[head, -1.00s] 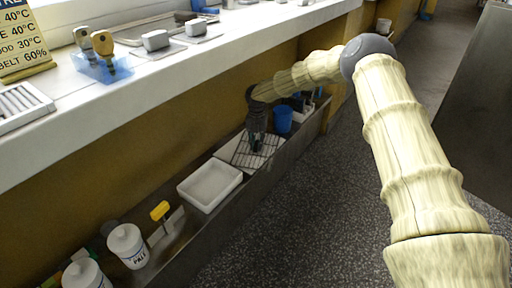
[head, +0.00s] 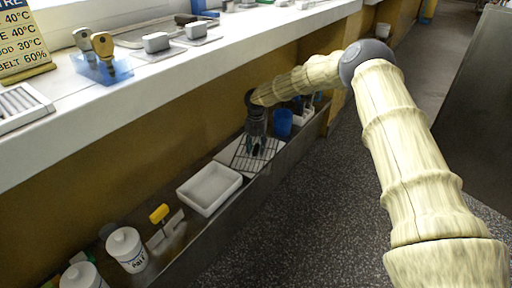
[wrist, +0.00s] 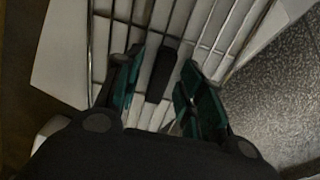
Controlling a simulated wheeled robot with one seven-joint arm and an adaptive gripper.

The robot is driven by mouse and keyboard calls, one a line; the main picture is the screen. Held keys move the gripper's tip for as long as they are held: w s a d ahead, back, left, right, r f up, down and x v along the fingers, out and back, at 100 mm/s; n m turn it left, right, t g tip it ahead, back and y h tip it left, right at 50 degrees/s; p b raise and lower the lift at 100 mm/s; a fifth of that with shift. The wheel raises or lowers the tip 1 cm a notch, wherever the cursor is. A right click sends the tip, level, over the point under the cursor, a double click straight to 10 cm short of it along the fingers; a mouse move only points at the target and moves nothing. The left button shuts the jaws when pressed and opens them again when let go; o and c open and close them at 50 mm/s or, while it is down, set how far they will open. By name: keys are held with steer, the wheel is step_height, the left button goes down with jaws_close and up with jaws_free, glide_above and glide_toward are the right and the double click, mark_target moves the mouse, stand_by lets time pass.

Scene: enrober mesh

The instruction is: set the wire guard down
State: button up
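The wire guard (head: 268,147) is a dark grid of thin bars. It lies over a pale, flat surface on the low shelf. In the wrist view the guard's bars (wrist: 205,28) run across the upper middle, with a short black grip (wrist: 162,72) among them. My gripper (head: 256,148) points down at the guard. In the wrist view my gripper (wrist: 162,90) is open, its two teal-padded fingers on either side of the black grip, with gaps on both sides. The guard's edge nearest my palm is hidden.
A white tray (head: 210,204) sits left of the guard on the shelf, and a blue cup (head: 283,122) stands right behind it. A yellow-handled scraper (head: 160,213) and white tubs (head: 124,246) are farther left. The counter ledge (head: 190,62) overhangs above. Speckled floor (head: 310,210) is clear.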

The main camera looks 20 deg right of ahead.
mark_target(256, 147)
step_height(256, 147, up, 8)
steer(key=p, duration=0.3)
steer(key=shift+f, duration=0.15)
steer(key=shift+p, duration=0.3)
